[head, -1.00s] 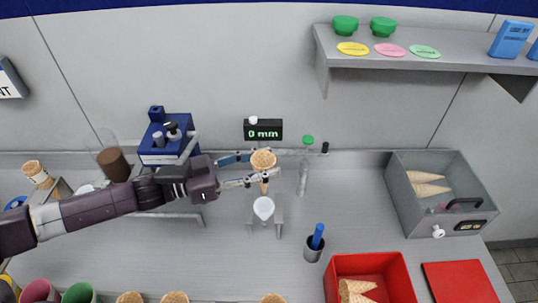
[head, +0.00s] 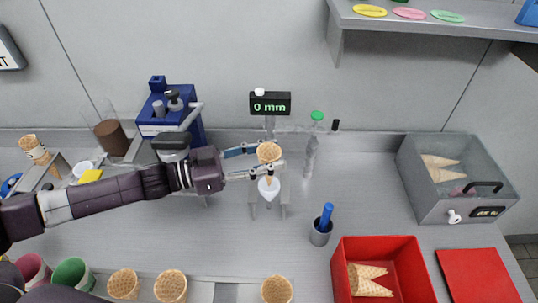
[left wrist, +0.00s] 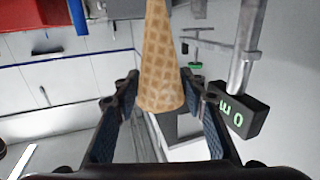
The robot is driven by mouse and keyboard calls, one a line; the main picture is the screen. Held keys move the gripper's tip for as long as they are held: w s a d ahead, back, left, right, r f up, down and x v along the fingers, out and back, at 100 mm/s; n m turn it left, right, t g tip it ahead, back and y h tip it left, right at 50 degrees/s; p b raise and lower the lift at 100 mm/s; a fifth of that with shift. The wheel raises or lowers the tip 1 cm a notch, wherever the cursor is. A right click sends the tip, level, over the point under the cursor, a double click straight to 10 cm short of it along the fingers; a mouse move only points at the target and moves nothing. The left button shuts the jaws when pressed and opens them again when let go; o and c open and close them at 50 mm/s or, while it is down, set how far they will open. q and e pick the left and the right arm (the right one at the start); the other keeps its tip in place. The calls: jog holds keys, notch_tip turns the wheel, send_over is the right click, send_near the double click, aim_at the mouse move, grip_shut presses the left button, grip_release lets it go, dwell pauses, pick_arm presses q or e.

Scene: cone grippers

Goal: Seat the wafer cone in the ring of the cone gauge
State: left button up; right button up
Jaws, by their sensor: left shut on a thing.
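The wafer cone (head: 269,152) is held upright, mouth up, between the fingers of my left gripper (head: 270,158). In the left wrist view the cone (left wrist: 161,65) stands between the two finger pads (left wrist: 165,125). The cone gauge has a black display (head: 270,103) reading 0 mm, and a white funnel-like part (head: 268,188) between two grey legs. The cone is over this white part in the head view. The lower finger hides the cone's lower end, so I cannot tell whether it is inside the ring. My right gripper is not in view.
A red bin (head: 342,275) with cones and a grey case (head: 460,205) are at right. A blue machine (head: 170,115) stands behind my arm.

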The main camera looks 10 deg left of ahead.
aim_at(267, 178)
pick_arm(q)
jog(key=shift+f+b, duration=2.3)
jog(key=shift+f, duration=0.3)
jog(key=shift+f+b, duration=0.85)
jog(key=shift+f, duration=0.6)
jog(key=o, duration=0.8)
jog(key=shift+s+a, duration=0.1)
jog(key=shift+a, duration=0.15)
jog(key=v, duration=1.1)
jog(key=shift+s+a+r, duration=0.1)
jog(key=shift+a, duration=0.15)
